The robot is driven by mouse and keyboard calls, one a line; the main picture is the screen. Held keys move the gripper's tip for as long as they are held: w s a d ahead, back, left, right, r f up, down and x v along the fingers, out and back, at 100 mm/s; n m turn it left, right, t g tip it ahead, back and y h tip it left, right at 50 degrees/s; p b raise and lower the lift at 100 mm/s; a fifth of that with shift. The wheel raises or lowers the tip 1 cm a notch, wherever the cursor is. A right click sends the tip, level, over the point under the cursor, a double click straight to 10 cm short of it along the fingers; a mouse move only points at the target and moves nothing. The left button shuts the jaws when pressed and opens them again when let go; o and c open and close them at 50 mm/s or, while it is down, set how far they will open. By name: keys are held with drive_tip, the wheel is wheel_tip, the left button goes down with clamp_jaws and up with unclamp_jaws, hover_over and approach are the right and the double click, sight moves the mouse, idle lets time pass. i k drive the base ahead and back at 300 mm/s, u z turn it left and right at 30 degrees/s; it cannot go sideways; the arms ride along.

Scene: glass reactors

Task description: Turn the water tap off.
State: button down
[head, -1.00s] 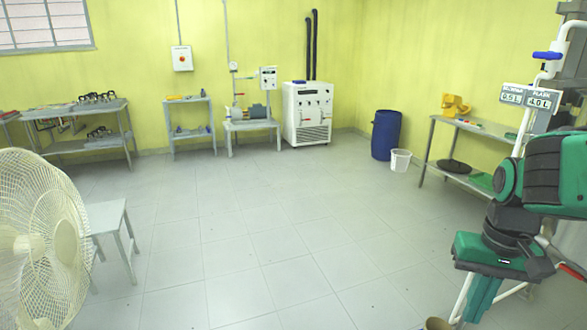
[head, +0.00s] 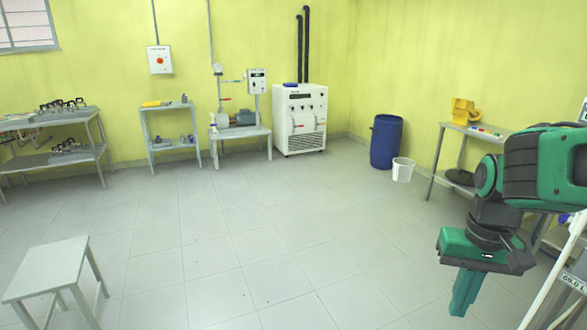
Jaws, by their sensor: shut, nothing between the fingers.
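My gripper (head: 465,293) hangs at the lower right of the head view, green fingers pointing down. Its fingers are together and hold nothing. It is over open floor, apart from any fixture. No water tap can be made out for certain. A small red handle (head: 225,99) shows on the pipework above the pump (head: 243,118) on the low bench at the back wall, too small to tell what it works. A blue part (head: 565,219) shows at the right edge, partly hidden behind my arm, beside white piping.
A white stool (head: 45,268) stands at the lower left. A white cabinet unit (head: 302,105), blue drum (head: 386,142) and white bucket (head: 402,170) stand at the back. The grey side table (head: 440,165) is right, partly behind my arm. The middle floor is clear.

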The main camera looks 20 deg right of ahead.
sight(563, 219)
drive_tip(key=z, duration=0.05)
drive_tip(key=i, duration=1.85)
drive_tip(key=z, duration=5.1)
